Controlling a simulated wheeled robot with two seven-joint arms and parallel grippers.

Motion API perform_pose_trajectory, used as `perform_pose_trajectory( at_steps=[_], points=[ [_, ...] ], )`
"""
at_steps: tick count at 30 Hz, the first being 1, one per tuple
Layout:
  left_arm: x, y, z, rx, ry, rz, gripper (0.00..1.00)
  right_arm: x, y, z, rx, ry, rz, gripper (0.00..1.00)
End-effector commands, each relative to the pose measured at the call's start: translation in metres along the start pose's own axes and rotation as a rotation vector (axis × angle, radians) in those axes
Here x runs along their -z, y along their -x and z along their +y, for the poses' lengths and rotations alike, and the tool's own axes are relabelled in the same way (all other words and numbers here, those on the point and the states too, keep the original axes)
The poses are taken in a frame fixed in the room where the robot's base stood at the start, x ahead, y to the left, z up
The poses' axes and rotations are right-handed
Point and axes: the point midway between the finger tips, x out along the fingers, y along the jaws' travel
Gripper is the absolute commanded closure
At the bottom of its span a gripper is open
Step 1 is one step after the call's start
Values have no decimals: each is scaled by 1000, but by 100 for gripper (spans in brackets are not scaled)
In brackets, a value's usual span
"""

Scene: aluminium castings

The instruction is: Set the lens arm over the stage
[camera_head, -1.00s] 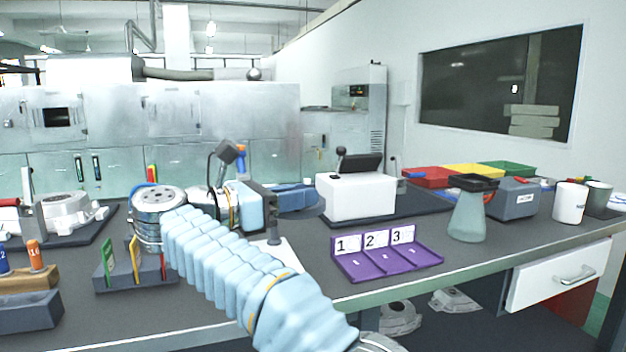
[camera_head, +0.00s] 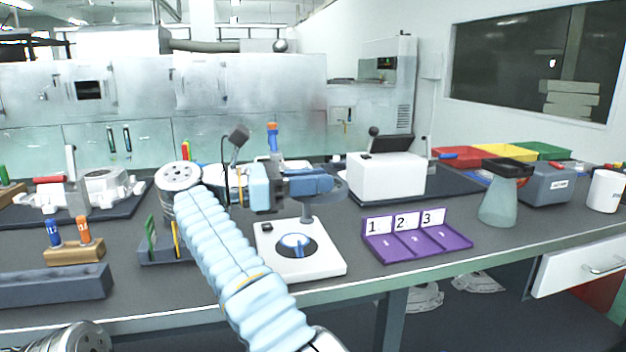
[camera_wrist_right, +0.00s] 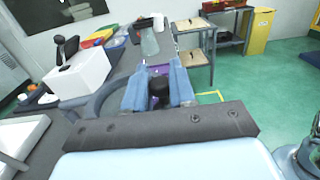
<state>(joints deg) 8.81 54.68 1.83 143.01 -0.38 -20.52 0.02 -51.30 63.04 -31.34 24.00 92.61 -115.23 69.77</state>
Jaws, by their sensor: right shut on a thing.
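The stage is a white base (camera_head: 318,262) with a round dark disc (camera_head: 297,246) bearing a blue and white piece, on the bench in front of my right arm. A grey post (camera_head: 307,212) rises behind the disc. My right gripper (camera_head: 322,184) points right above the stand, its blue fingers shut. In the right wrist view my right gripper (camera_wrist_right: 160,92) is shut on a dark knob (camera_wrist_right: 158,97) of the lens arm. The lens arm's grey ring (camera_wrist_right: 98,103) shows left of the fingers; the fingers hide part of it. My left gripper is not in view.
A purple numbered rack (camera_head: 415,243) stands right of the stage. A white box instrument (camera_head: 385,178) is behind, and a cloudy flask (camera_head: 497,207) farther right. A wooden block with tubes (camera_head: 73,252) and a dark holder (camera_head: 160,252) stand left. Bench is clear just before the rack.

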Motion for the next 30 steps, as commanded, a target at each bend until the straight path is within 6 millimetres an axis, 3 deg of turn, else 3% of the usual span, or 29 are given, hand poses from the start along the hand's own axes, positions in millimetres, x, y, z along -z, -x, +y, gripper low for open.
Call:
perform_pose_trajectory(
  at_steps=[3,4,7,23,30],
  points=[
    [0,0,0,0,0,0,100,-3,-1,0,-1,-5,-3,100],
    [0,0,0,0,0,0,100,-3,-1,0,-2,-5,-3,71],
    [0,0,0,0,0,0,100,-2,-1,0,-1,-5,-3,55],
    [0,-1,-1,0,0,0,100,0,-1,0,-5,-1,0,55],
    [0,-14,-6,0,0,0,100,3,-8,-1,-76,2,4,55]
  ],
)
